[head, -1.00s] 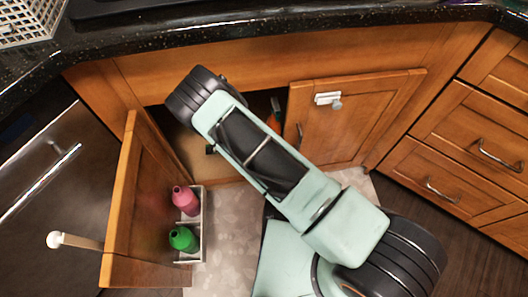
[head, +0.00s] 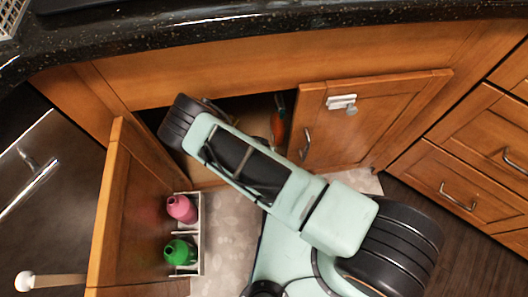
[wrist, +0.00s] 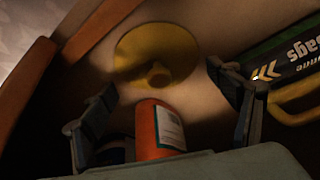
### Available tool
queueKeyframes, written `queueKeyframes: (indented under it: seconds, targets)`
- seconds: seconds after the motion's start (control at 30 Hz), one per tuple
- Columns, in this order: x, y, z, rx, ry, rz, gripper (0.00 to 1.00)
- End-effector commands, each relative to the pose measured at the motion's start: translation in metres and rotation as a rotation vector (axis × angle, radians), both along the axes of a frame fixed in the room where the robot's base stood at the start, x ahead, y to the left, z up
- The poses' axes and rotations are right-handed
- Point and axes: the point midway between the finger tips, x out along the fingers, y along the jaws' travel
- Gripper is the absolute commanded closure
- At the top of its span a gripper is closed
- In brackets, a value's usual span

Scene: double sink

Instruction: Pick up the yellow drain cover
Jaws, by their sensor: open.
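The yellow drain cover (wrist: 157,50) is a round disc with a small central knob, inside the dark under-sink cabinet in the wrist view. My gripper (wrist: 162,84) is open, with one finger on each side of the picture and the cover beyond them, between the fingertips in the picture. Nothing is held. An orange bottle with a white label (wrist: 158,127) shows between the fingers, below the cover in the picture. In the head view my arm reaches into the cabinet opening, and neither the cover nor my gripper can be seen there.
A dark box with green edges and printed letters (wrist: 292,55) is at the right of the wrist view, beside a yellow curved thing (wrist: 300,106). The open left door (head: 122,215) carries a rack with a pink bottle (head: 181,208) and a green bottle (head: 179,252). The right door (head: 375,115) stands beside my arm.

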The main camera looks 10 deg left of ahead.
Motion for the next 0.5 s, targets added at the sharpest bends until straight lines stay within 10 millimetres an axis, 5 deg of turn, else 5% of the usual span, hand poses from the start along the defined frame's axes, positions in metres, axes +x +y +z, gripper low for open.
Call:
queueKeyframes:
  seconds: [0.43, 0.5]
  targets:
    - [-0.0055, -0.0041, -0.0097, -0.001, 0.001, 0.001, 0.19]
    - [-0.0054, -0.0041, -0.0097, -0.001, 0.001, 0.001, 0.26]
